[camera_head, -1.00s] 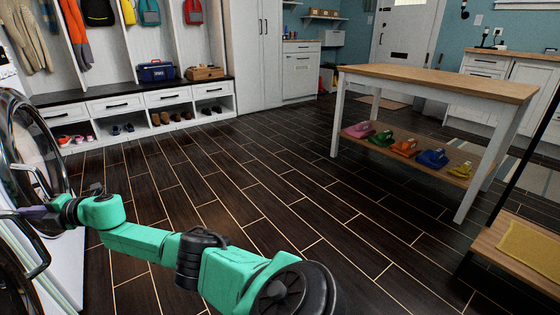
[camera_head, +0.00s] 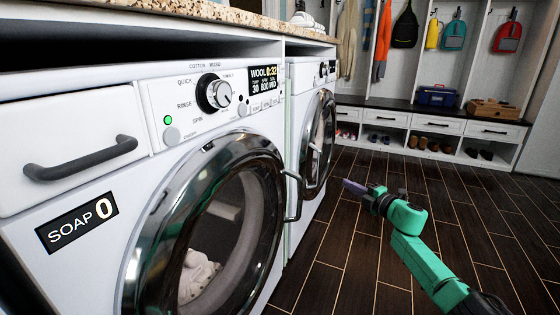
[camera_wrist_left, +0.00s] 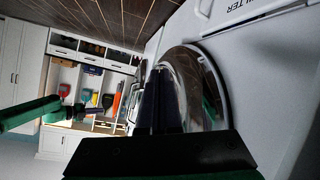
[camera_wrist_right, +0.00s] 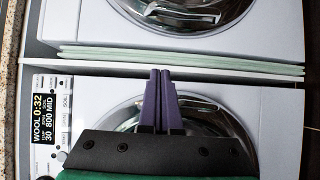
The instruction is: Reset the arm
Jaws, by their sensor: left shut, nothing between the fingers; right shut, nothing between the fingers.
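My right gripper (camera_head: 354,187) is in front of the far washing machine in the head view, at the end of the green arm (camera_head: 405,216) that comes in from the lower right. Its purple fingers (camera_wrist_right: 160,72) are together and empty in the right wrist view, over the front of a machine. My left gripper does not show in the head view. In the left wrist view its dark fingers (camera_wrist_left: 164,72) are together and empty, in front of a round machine door (camera_wrist_left: 200,85).
The near washing machine's round door (camera_head: 212,225) looks shut, with cloth behind the glass. Its door handle (camera_head: 295,196) juts out near my right gripper. The far machine's door (camera_head: 318,145) is beyond. Dark floor (camera_head: 350,255) is open to the right, before the bench (camera_head: 430,110).

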